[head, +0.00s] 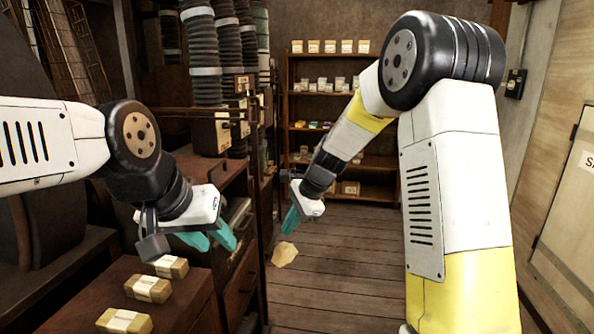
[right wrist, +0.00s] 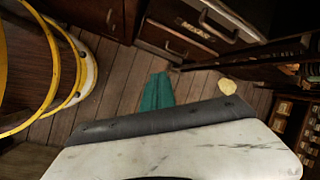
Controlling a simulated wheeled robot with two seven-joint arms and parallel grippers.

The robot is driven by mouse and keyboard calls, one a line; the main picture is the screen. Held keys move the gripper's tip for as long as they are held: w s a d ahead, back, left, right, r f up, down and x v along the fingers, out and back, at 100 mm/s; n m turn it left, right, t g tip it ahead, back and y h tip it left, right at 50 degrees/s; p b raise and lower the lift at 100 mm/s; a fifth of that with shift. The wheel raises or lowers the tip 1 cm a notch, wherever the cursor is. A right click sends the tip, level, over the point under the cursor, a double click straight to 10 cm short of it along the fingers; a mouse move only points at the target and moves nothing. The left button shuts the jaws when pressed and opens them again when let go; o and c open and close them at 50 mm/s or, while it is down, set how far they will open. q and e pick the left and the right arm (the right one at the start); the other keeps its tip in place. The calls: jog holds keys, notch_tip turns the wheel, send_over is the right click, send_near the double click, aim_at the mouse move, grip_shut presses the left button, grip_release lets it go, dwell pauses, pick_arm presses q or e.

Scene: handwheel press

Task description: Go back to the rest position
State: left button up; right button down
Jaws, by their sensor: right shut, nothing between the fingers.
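My left gripper (head: 209,239) hangs over the dark wooden cabinet at left, its two teal fingers apart with nothing between them. My right gripper (head: 291,220) hangs in front of the shelf, above the plank floor. Its teal fingers are together and hold nothing. In the right wrist view the closed fingers (right wrist: 157,92) point over bare floor.
Several small wrapped blocks (head: 148,288) lie on the cabinet top (head: 190,300) below my left gripper. A pale yellow lump (head: 284,254) lies on the floor; it also shows in the right wrist view (right wrist: 228,86). A stocked shelf (head: 330,105) stands behind. Floor at centre is mostly clear.

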jog(key=s+d+r+n+t, duration=0.2)
jog(key=s+d+r+n, duration=0.4)
jog(key=s+d+r, duration=0.4)
jog(key=s+d+r+n+t+h, duration=0.1)
jog(key=s+d+n, duration=0.2)
jog(key=s, duration=0.5)
jog(key=s+d+r+n+t+h, duration=0.1)
jog(key=s+d+r+n, duration=0.1)
jog(key=s, duration=0.6)
jog(key=d+n, duration=0.1)
jog(key=n, duration=0.1)
jog(key=shift+d+r+n+h, duration=0.25)
jog(key=shift+r+n+h, duration=0.05)
jog(key=shift+h, duration=0.1)
jog(key=shift+s, duration=0.1)
